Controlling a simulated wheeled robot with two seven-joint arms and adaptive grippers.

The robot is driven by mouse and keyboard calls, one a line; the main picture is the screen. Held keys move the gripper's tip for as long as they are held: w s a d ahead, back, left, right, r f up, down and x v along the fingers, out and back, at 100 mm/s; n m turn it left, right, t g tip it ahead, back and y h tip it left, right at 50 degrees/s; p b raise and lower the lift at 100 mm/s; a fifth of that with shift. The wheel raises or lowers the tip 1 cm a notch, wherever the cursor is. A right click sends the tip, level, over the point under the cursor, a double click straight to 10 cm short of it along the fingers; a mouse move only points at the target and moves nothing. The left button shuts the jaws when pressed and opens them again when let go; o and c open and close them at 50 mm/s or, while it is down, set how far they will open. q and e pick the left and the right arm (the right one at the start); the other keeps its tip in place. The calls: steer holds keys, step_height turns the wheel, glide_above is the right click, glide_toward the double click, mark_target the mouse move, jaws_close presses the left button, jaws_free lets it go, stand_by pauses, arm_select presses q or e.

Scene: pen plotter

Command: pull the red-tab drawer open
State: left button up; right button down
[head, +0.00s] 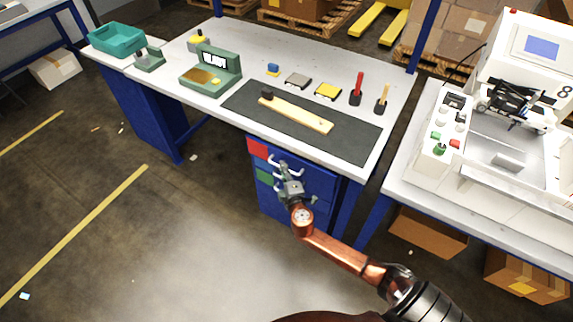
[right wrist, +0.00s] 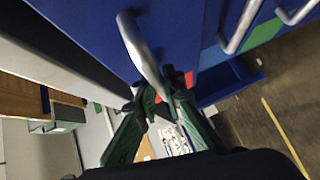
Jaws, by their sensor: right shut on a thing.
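The red-tab drawer, with its red tab (head: 257,148), is the top drawer of the blue cabinet under the workbench. Its pale bar handle (right wrist: 138,45) shows large in the right wrist view, on the blue drawer front. My right gripper (head: 287,174) is in front of the cabinet. In the right wrist view its two green-sided fingers (right wrist: 159,95) are closed around the end of that handle. My gripper hides part of the drawer front in the head view. I cannot tell how far the drawer stands out. My left gripper is not in view.
The workbench (head: 215,115) overhangs the cabinet and carries a dark mat (head: 350,141) and several small items. A second bench (head: 405,175) stands right.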

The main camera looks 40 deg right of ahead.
steer(key=s+a, duration=0.4)
steer(key=a, duration=0.6)
steer(key=s+a, duration=0.5)
steer(key=a, duration=0.6)
steer(key=c, duration=2.3)
jaws_free()
steer(key=shift+a, duration=0.1)
steer(key=shift+w, duration=0.1)
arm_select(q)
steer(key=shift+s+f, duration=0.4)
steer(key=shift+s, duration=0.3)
arm_select(e)
steer(key=v, duration=1.2)
steer(key=shift+f, duration=0.1)
